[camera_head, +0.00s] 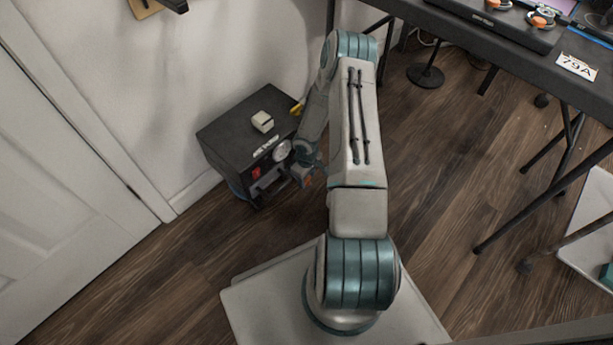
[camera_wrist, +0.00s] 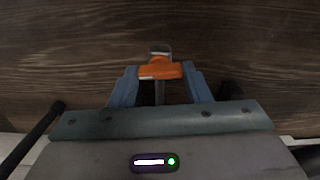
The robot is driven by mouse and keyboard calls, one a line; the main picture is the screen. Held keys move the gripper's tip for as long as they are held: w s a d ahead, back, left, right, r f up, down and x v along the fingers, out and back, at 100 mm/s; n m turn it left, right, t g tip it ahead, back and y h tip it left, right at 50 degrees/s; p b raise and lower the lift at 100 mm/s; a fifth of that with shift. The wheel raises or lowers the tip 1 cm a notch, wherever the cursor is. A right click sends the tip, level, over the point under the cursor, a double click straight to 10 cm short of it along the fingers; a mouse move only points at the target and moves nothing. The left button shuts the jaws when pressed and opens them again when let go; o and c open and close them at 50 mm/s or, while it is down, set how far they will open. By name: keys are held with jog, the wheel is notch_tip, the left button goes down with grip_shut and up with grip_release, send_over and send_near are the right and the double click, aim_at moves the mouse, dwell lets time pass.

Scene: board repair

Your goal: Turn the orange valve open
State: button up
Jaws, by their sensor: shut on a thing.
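The orange valve (camera_wrist: 160,70) shows in the wrist view, with a grey metal fitting behind it. My gripper (camera_wrist: 160,78) has its blue fingers on both sides of the valve and is shut on it. In the head view, a small orange patch of the valve (camera_head: 307,181) shows at the front right of a black box-shaped machine (camera_head: 225,130). My gripper (camera_head: 303,165) is low beside that machine, and my arm partly hides it.
A round gauge (camera_head: 282,151) and a red switch (camera_head: 256,172) are on the machine's front. A small pale block (camera_head: 262,121) sits on its top. A white door (camera_head: 65,190) is at left. A black table (camera_head: 480,35) stands at right. Wooden floor is clear between.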

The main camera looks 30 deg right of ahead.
jog(key=shift+n+p, duration=1.05)
jog(key=shift+n, duration=2.15)
jog(key=o, duration=1)
notch_tip(320, 180, up, 14)
jog(key=p, duration=0.5)
jog(key=shift+p, duration=0.3)
jog(key=shift+f, duration=0.1)
